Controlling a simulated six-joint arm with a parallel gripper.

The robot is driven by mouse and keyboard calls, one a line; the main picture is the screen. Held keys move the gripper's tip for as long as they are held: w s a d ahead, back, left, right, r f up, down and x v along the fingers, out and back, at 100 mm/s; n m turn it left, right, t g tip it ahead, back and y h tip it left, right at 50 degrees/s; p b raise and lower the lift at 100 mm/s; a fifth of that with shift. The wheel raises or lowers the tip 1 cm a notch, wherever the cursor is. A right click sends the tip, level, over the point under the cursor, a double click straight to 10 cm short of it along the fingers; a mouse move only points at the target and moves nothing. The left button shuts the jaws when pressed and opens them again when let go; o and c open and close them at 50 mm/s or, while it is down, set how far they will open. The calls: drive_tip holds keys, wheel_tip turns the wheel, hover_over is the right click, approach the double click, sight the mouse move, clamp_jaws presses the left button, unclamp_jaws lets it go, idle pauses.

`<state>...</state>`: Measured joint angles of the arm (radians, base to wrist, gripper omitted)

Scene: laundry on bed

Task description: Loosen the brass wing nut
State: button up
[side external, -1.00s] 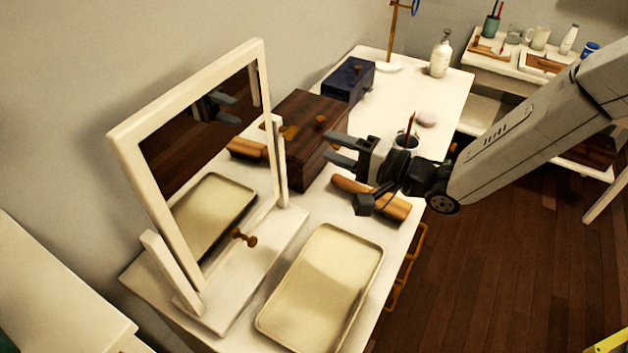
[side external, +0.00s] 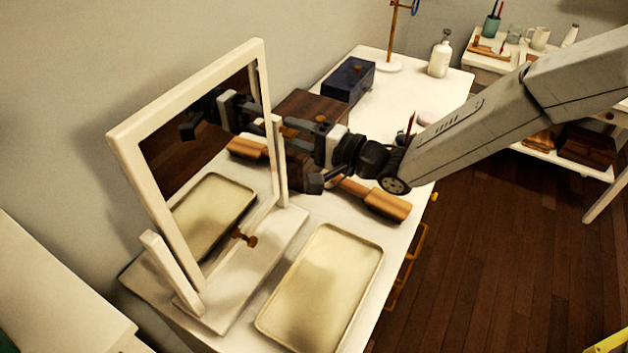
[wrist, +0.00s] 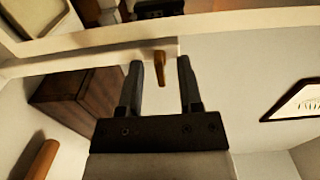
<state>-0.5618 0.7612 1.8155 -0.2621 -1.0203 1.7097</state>
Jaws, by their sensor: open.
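The brass wing nut (wrist: 159,68) sticks out from the side of the white mirror stand (wrist: 100,55) in the wrist view. My gripper (wrist: 160,72) is open, with its two fingers on either side of the wing nut. In the side view my gripper (side external: 288,126) is at the right post of the tilting mirror (side external: 190,85), and a bit of the wing nut (side external: 289,132) shows between the fingers.
A dark wooden box (side external: 310,102) stands just behind my gripper. A wooden-backed brush (side external: 385,203) lies below my arm. A cream tray (side external: 320,290) lies in front on the white table. A brass knob (side external: 245,239) projects near the mirror's base.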

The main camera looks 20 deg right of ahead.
drive_tip(key=shift+w+a, duration=0.1)
drive_tip(key=shift+a, duration=0.05)
clamp_jaws()
